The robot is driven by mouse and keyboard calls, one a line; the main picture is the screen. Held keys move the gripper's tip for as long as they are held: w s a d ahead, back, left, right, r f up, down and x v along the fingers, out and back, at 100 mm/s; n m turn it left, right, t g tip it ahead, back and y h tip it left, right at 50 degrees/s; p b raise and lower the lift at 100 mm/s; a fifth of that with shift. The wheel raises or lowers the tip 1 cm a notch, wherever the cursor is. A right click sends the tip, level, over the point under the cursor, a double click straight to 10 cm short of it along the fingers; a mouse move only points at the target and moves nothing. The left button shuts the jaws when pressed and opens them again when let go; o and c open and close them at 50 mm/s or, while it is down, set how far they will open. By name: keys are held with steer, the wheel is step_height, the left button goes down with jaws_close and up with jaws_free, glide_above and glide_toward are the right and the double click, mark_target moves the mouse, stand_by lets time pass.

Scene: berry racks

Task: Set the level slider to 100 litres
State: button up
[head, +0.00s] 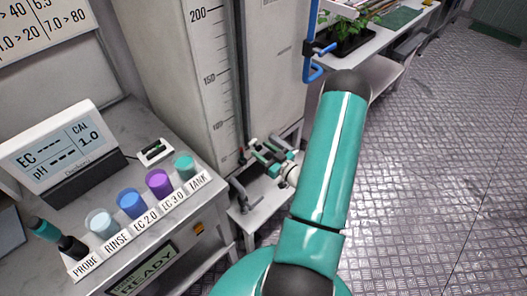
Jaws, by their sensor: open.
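A tall pale tank panel with a level scale (205,75) stands at the centre left in the head view. Its marks read 200 near the top and 150 in the middle. A lower label is too small to read surely. My gripper (257,154) is small in view beside the lower part of the scale, its fingers toward the panel. It is open. Small dark parts lie close around its fingertips, and I cannot tell which of them is the level slider, or whether the fingers touch it. My teal arm covers part of the area to the right.
A bench at left holds a meter display (62,150) and a rack of cups (150,228) labelled Probe, Rinse, EC 2.0, EC 3.0 and Tank. A small white stand (262,207) is below my gripper. A plant (345,38) is on a far table. The metal floor at right is clear.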

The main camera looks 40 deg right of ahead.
steer(key=shift+w, duration=0.1)
jaws_close()
step_height(320, 180, up, 17)
stand_by(0.8)
jaws_free()
steer(key=s, duration=1.4)
steer(key=shift+d, duration=0.15)
